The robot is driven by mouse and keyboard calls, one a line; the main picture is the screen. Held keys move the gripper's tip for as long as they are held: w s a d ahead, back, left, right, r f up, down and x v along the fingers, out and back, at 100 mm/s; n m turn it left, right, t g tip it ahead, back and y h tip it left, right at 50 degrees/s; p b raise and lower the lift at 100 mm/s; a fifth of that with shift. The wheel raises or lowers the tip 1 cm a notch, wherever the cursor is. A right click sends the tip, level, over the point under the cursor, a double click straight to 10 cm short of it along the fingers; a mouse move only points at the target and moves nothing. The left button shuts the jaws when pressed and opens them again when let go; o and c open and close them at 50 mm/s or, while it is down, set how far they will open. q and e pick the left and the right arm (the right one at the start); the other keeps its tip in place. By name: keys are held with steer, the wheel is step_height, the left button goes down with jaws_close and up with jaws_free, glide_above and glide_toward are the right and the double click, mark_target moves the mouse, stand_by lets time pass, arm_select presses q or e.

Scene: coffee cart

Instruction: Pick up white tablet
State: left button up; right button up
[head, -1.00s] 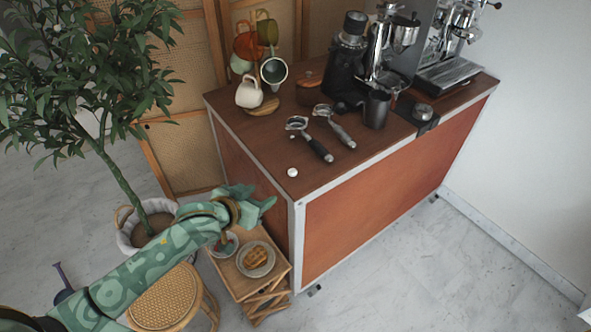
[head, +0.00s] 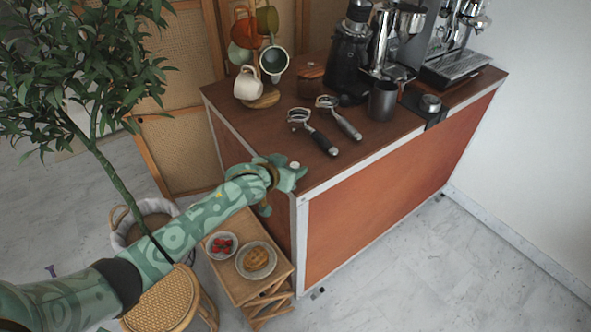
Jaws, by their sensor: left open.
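The white tablet (head: 294,164) is a small round white piece on the brown top of the coffee cart (head: 330,172), near its front left corner. It shows just behind the fingers of my left gripper (head: 288,180), which hides part of the counter around it. My left gripper is open and empty, at the cart's left edge, very close to the tablet. I cannot tell whether a finger touches it. My right gripper is not in view.
A potted tree (head: 115,180) is at left.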

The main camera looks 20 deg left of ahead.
arm_select(q)
steer(key=shift+w+d+f, duration=0.1)
steer(key=shift+w+f, duration=0.05)
steer(key=shift+w, duration=0.1)
steer(key=shift+s, duration=0.1)
steer(key=c, duration=1)
steer(key=shift+c, duration=0.3)
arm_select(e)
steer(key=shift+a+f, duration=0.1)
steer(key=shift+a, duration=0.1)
